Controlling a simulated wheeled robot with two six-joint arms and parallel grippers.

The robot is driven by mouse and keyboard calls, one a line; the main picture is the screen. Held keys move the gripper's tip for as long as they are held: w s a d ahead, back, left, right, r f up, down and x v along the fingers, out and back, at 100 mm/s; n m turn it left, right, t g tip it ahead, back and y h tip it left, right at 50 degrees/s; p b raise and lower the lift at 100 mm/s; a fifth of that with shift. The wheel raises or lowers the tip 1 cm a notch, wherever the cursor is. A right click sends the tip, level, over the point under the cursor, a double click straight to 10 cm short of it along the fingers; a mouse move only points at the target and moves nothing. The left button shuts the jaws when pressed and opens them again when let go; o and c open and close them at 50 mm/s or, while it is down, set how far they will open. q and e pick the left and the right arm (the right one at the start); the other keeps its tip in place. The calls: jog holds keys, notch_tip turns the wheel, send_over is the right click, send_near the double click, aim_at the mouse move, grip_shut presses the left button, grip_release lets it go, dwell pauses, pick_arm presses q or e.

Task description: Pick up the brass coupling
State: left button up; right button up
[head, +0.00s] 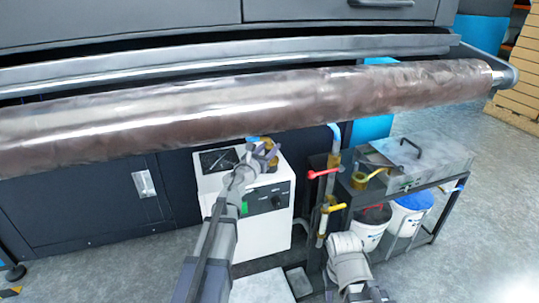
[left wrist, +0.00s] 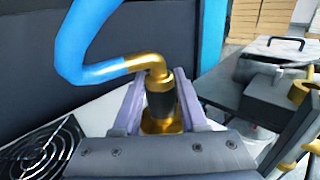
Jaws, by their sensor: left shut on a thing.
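The brass coupling (left wrist: 160,104) stands upright in the left wrist view, with a dark sleeve around its middle and a brass elbow on top that joins a blue hose (left wrist: 88,40). My left gripper (head: 268,150) is shut on it, one finger on each side, and both fingers also show in the left wrist view (left wrist: 158,108). The coupling's brass foot is at the top of the white machine (head: 262,208); whether it touches cannot be told. In the head view the fingers partly hide the coupling. My right arm (head: 350,265) shows at the bottom; its fingers are not clear.
A large brown roll (head: 200,108) spans above the white machine. To the right stand pipes with a red-handled valve (head: 322,173) and a yellow-handled valve (head: 333,208). A dark rack holds a grey lidded box (head: 420,160), with buckets (head: 408,218) below. Open floor lies at the right.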

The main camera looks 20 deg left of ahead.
pick_arm(q)
jog(key=shift+r, duration=0.1)
grip_shut()
notch_tip(320, 180, up, 10)
jog(key=p, duration=1)
